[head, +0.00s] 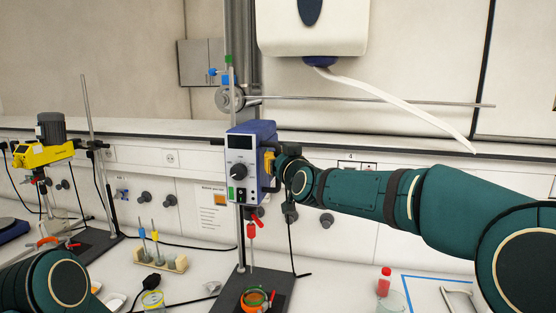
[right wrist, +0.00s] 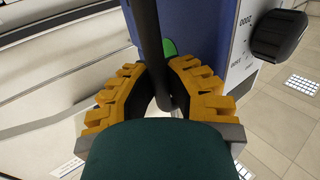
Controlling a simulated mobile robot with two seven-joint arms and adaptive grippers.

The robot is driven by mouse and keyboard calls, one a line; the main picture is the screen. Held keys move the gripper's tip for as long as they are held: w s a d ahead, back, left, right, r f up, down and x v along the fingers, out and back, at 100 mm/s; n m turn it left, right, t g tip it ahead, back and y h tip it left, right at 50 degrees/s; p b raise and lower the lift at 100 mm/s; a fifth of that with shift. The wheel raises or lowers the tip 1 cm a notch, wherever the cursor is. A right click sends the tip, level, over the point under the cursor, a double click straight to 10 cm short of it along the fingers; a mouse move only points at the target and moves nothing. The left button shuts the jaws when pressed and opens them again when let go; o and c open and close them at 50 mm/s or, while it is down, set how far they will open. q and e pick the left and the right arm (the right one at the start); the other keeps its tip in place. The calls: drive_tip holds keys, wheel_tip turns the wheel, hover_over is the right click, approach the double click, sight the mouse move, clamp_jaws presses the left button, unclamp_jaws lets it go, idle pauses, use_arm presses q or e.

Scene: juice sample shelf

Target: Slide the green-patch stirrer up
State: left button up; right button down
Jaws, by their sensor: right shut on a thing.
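The green-patch stirrer (head: 240,150) is a blue box with a pale front, a black knob and a green patch at its lower front. It sits on an upright stand above a jar (head: 255,299) with orange-red contents. Its side and a green patch show in the right wrist view (right wrist: 190,28). My right gripper (head: 270,163) is at its right side. The yellow fingers (right wrist: 168,92) are shut on the stirrer's black handle bar (right wrist: 147,35). My left arm shows at bottom left, its gripper out of frame.
A yellow stirrer (head: 42,154) on its own stand is at the left. A horizontal rod (head: 400,102) and a clamp (head: 230,99) are above the blue stirrer. A rack (head: 163,262) with several tools and a red-capped bottle (head: 384,283) stand on the bench. A white dispenser (head: 330,28) hangs above.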

drive_tip(key=c, duration=1.3)
unclamp_jaws()
drive_tip(key=shift+r, duration=0.4)
drive_tip(key=shift+o, duration=0.2)
drive_tip(key=shift+s+d, duration=0.1)
drive_tip(key=shift+s, duration=0.1)
drive_tip(key=shift+f, duration=0.15)
drive_tip(key=v, duration=1.2)
